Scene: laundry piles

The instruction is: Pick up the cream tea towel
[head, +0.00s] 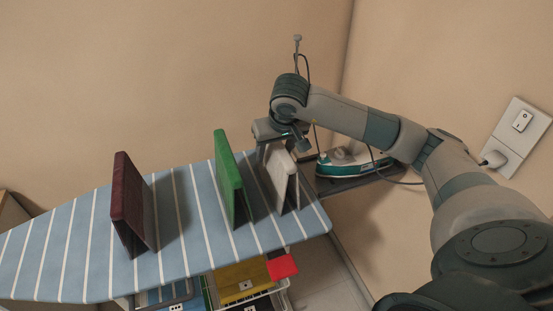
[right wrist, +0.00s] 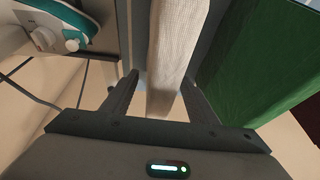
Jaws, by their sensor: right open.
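The cream tea towel (head: 281,180) stands folded like a tent near the right end of the striped ironing board (head: 180,225). My right gripper (head: 280,148) is above its top edge, pointing down. In the right wrist view the towel (right wrist: 173,45) runs between the two open fingers of the gripper (right wrist: 160,88), one finger on each side. I cannot tell whether either finger touches the cloth. My left gripper is not in view.
A green folded cloth (head: 230,180) stands just left of the towel, and a maroon one (head: 132,210) farther left. A teal and white iron (head: 345,162) sits on a rest at the right, with a cord. Bins with coloured contents (head: 245,276) are below the board.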

